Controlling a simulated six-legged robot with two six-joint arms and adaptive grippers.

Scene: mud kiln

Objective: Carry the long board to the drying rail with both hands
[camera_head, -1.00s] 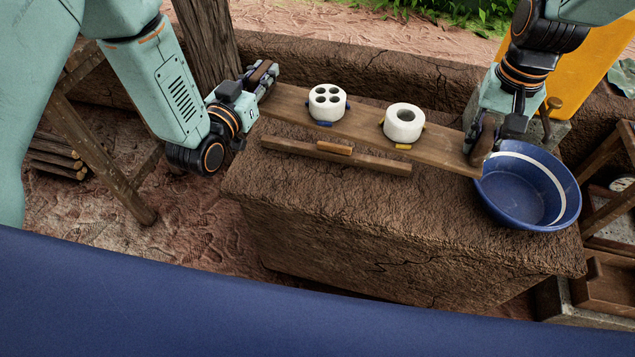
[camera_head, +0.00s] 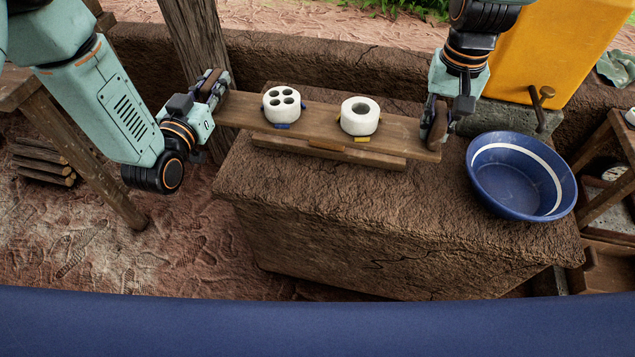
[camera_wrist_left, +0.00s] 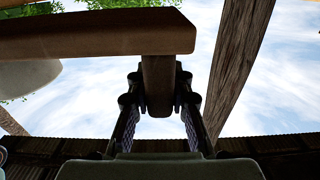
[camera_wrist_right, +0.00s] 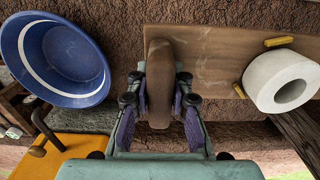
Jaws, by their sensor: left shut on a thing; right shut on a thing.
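The long board (camera_head: 320,122) is brown wood and carries two white pieces: one with several holes (camera_head: 284,104) and a ring with one hole (camera_head: 359,116). Both stand upright. My left gripper (camera_head: 212,86) is shut on the handle at the board's left end; this handle (camera_wrist_left: 158,85) shows in the left wrist view. My right gripper (camera_head: 437,125) is shut on the handle at the right end, and that handle (camera_wrist_right: 159,85) shows in the right wrist view. The board is above the mud block. I cannot identify the drying rail.
A wooden strip (camera_head: 385,160) lies on the mud block (camera_head: 330,215), partly hidden by the board. A blue bowl (camera_head: 515,190) sits at the block's right end, apart from the board. A wooden post (camera_head: 195,50) stands behind my left gripper. A yellow object (camera_head: 560,50) is back right.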

